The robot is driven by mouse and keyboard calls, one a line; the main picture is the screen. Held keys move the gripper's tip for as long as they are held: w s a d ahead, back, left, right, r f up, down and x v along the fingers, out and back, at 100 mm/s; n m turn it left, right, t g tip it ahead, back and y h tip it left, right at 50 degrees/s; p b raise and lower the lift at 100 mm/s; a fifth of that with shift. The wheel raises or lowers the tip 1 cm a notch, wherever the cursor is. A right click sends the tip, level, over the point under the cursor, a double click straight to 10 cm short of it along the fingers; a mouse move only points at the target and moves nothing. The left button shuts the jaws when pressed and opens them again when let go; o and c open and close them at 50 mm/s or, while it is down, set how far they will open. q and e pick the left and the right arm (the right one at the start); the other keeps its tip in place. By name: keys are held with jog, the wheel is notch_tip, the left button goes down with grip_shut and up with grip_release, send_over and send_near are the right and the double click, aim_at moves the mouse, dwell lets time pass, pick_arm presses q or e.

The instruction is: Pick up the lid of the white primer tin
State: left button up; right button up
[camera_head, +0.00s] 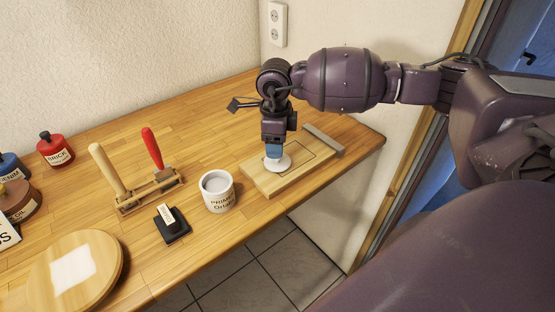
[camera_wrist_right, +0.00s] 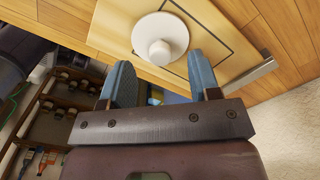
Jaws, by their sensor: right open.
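The white lid (camera_head: 283,166), a round disc with a knob, lies on a light wooden board (camera_head: 262,184) at the right end of the bench. In the right wrist view the lid (camera_wrist_right: 172,26) shows its knob towards me. The white primer tin (camera_head: 222,203) stands upright and open-topped to the left of the board. My right gripper (camera_head: 273,153) points down over the lid and partly hides it. In the wrist view its blue fingers (camera_wrist_right: 160,66) are apart, with the knob just beyond the tips, roughly in line with the gap. My left gripper is not in view.
A black stamp block (camera_head: 172,228) and a rack with two upright handles (camera_head: 150,190) stand left of the tin. A round wooden disc (camera_head: 105,255) is at front left. Red and blue bottles (camera_head: 55,150) stand farther left. The bench front drops to a tiled floor.

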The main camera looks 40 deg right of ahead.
jog(key=shift+s+d+f, duration=0.15)
jog(key=shift+f, duration=1.75)
jog(key=c, duration=1)
